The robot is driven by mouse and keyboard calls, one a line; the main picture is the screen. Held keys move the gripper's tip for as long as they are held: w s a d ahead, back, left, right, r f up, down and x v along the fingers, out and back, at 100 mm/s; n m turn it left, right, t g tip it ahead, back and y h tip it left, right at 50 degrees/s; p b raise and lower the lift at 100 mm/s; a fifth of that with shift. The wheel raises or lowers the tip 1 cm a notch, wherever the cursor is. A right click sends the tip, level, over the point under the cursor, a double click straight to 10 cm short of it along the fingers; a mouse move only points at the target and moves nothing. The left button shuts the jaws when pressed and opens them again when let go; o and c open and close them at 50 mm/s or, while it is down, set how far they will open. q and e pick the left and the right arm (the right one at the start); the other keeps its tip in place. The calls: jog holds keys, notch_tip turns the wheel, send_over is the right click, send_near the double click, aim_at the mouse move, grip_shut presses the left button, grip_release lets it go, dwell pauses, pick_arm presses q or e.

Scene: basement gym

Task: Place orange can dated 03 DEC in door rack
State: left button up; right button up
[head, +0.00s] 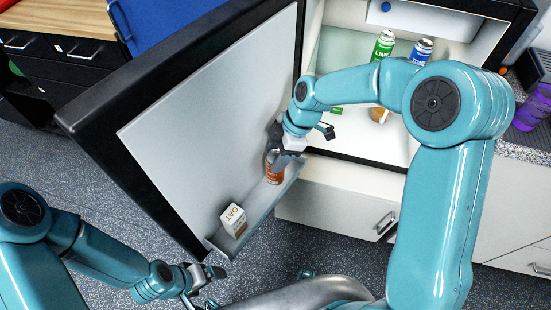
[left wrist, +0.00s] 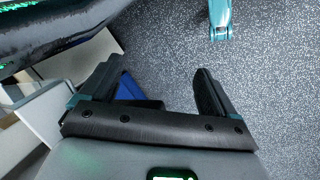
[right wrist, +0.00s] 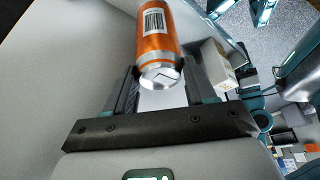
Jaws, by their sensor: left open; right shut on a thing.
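The orange can (head: 273,168) is at the door rack (head: 262,207) on the inside of the open fridge door, toward the rack's far end. My right gripper (head: 283,148) is shut on the can from above. In the right wrist view the orange can (right wrist: 158,32) shows its silver end and a barcode between the fingers. No date can be read, and I cannot tell whether its base rests on the rack floor. My left gripper (head: 214,282) is open and empty, low in front of the door; its spread fingers show in the left wrist view (left wrist: 150,85).
A white OAT carton (head: 234,220) stands at the rack's near end, with a gap before the can. My right arm crosses the fridge opening.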

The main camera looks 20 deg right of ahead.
jog(key=f, duration=0.3)
jog(key=shift+w+a, duration=0.15)
jog(key=shift+w, duration=0.05)
jog(key=shift+f, duration=0.25)
jog(key=o, duration=1)
jog(key=shift+r, duration=0.1)
